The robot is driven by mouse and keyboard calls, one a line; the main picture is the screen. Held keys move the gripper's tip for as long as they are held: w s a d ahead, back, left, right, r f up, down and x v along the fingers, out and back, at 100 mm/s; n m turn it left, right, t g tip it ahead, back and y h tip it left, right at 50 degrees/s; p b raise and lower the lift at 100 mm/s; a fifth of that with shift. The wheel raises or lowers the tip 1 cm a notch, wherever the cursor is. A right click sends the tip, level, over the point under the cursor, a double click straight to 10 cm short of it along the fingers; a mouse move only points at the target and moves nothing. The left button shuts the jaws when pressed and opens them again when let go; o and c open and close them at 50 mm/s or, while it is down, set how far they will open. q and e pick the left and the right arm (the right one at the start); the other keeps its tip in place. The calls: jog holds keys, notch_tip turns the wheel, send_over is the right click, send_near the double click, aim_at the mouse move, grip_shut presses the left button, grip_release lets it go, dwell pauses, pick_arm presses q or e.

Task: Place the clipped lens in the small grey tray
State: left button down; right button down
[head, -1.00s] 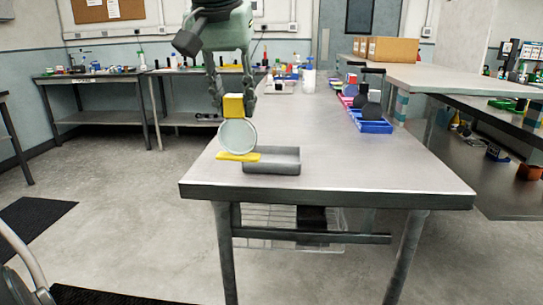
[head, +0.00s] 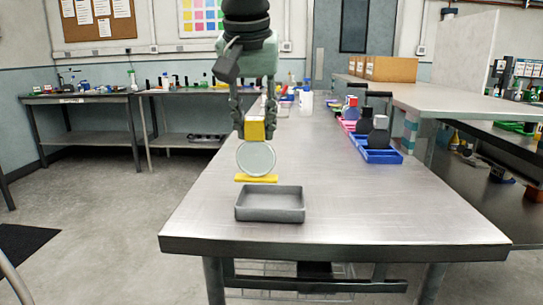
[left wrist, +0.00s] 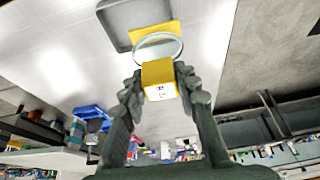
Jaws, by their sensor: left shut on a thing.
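My left gripper (head: 255,129) points down and is shut on the yellow block at the top of the clipped lens (head: 256,158). The round clear lens hangs upright below the block, with a flat yellow strip at its lower edge. The small grey tray (head: 270,216) is empty on the table, just in front of the lens in the head view. In the left wrist view, the jaws (left wrist: 160,85) grip the yellow block, the lens (left wrist: 158,47) shows beyond it, and the tray (left wrist: 113,20) lies partly out of frame. My right gripper is not in view.
The grey table (head: 330,205) is clear around the tray. A blue tray (head: 381,156) with dark round-headed items stands at right, with several coloured items behind it. Bottles and small things stand at the table's far end. Cardboard boxes (head: 395,69) sit on the bench at right.

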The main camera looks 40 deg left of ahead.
aim_at(271, 147)
pick_arm(q)
jog(key=shift+w+d+f, duration=0.75)
jog(key=shift+w+d, duration=0.05)
jog(key=shift+w, duration=0.15)
jog(key=shift+w+d+f, duration=0.15)
jog(key=shift+f, duration=0.25)
notch_tip(271, 147, down, 3)
jog(key=shift+f, duration=0.25)
jog(key=c, duration=1.1)
grip_release()
jog(key=shift+f, duration=0.15)
jog(key=shift+c, duration=0.2)
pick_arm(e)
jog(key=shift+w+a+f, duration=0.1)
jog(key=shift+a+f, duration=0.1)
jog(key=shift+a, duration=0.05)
